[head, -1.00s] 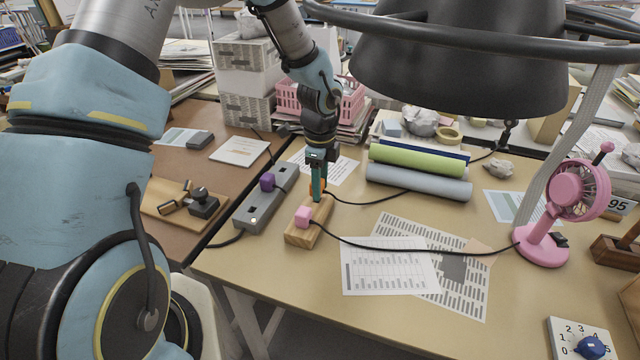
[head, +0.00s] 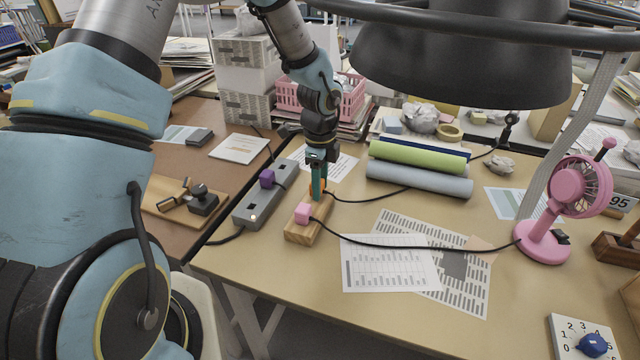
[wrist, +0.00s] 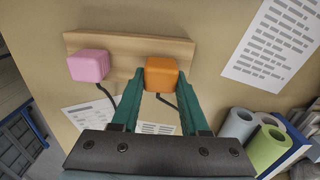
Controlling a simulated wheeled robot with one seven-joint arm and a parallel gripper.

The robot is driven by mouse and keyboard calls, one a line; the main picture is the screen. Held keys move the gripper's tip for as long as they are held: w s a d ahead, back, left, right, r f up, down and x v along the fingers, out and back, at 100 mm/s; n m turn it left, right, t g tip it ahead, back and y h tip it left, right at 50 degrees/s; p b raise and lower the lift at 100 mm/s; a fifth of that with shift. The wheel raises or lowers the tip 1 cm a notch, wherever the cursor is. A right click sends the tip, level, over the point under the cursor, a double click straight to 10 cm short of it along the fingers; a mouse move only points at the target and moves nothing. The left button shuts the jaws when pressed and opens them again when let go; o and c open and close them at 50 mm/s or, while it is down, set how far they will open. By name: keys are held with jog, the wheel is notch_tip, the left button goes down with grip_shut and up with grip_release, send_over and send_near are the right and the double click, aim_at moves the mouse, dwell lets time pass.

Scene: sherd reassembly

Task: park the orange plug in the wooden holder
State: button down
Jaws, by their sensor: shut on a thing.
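The orange plug (head: 321,184) is a small cube-like block with a black cable, at the far end of the wooden holder (head: 297,235). My gripper (head: 318,192) points down there and is shut on the orange plug. In the wrist view the teal fingers of my gripper (wrist: 160,88) hold the orange plug (wrist: 161,73) from both sides. It overlaps the right part of the wooden holder (wrist: 120,42). The fingers hide its lower part, so I cannot tell whether it is fully seated. The pink plug (head: 303,213) sits at the holder's near end, left in the wrist view (wrist: 88,66).
A grey power strip (head: 262,205) with a purple plug (head: 267,178) lies left of the holder. A black cable runs from the pink plug to the pink fan (head: 545,235). Paper rolls (head: 418,180) lie to the right. Printed sheets (head: 385,265) cover the table front.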

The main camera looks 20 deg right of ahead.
jog(key=shift+f, duration=0.4)
grip_release()
dwell(0.8)
jog(key=shift+r, duration=0.1)
jog(key=shift+r+p, duration=3.4)
jog(key=shift+r, duration=0.6)
